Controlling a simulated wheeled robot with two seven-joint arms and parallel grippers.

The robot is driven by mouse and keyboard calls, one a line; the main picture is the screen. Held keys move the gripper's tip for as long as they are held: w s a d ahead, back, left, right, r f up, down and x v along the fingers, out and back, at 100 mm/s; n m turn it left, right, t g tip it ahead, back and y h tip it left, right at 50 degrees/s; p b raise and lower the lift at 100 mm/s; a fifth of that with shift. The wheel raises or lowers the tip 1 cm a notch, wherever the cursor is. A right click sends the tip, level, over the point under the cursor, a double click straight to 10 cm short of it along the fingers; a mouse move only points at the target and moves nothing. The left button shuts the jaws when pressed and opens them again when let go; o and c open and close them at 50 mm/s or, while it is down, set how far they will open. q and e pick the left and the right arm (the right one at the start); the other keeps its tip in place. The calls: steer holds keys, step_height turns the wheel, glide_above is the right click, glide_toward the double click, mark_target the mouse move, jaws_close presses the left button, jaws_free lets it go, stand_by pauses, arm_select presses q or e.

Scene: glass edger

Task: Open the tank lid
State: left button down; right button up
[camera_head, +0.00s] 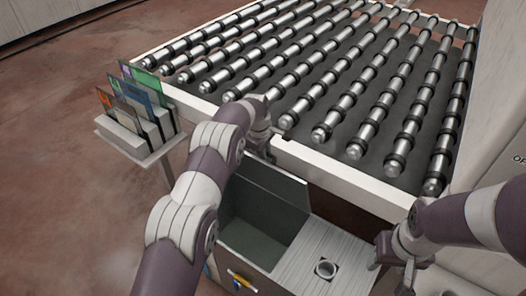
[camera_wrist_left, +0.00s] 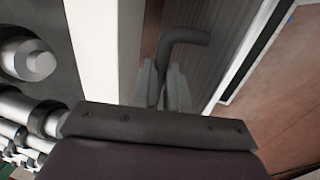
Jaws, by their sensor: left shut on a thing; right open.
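The tank (camera_head: 250,240) stands below the roller table, with its dark inside showing. Its lid (camera_head: 272,180) is raised and stands steeply tilted at the tank's far side, near the table's front rail. My left gripper (camera_head: 265,150) is at the lid's upper edge, partly hidden by my arm. In the left wrist view its fingers (camera_wrist_left: 162,90) are shut on a dark bent handle (camera_wrist_left: 183,38). A grey ribbed surface beside the handle looks like the lid (camera_wrist_left: 222,40). My right gripper (camera_head: 392,265) is open and empty, right of the tank's flat top.
The roller table (camera_head: 330,163) with its white rail fills the back, close to the lid and left gripper. A small stand (camera_head: 130,140) with coloured cards is at the left. A pale machine housing (camera_head: 495,110) is at the right.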

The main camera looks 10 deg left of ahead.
arm_select(q)
steer(key=c, duration=1.2)
jaws_free()
steer(key=shift+s+d+f, duration=0.15)
steer(key=shift+s+f, duration=0.05)
steer(key=shift+f, duration=0.3)
steer(key=shift+c, duration=0.2)
steer(key=shift+o, duration=0.6)
steer(key=shift+w, duration=0.3)
steer(key=shift+r, duration=0.25)
steer(key=p+v, duration=0.4)
steer(key=v, duration=0.8)
arm_select(e)
steer(key=r, duration=0.4)
steer(key=shift+w, duration=0.2)
arm_select(q)
steer(key=shift+w, duration=0.1)
arm_select(e)
steer(key=shift+s, duration=0.1)
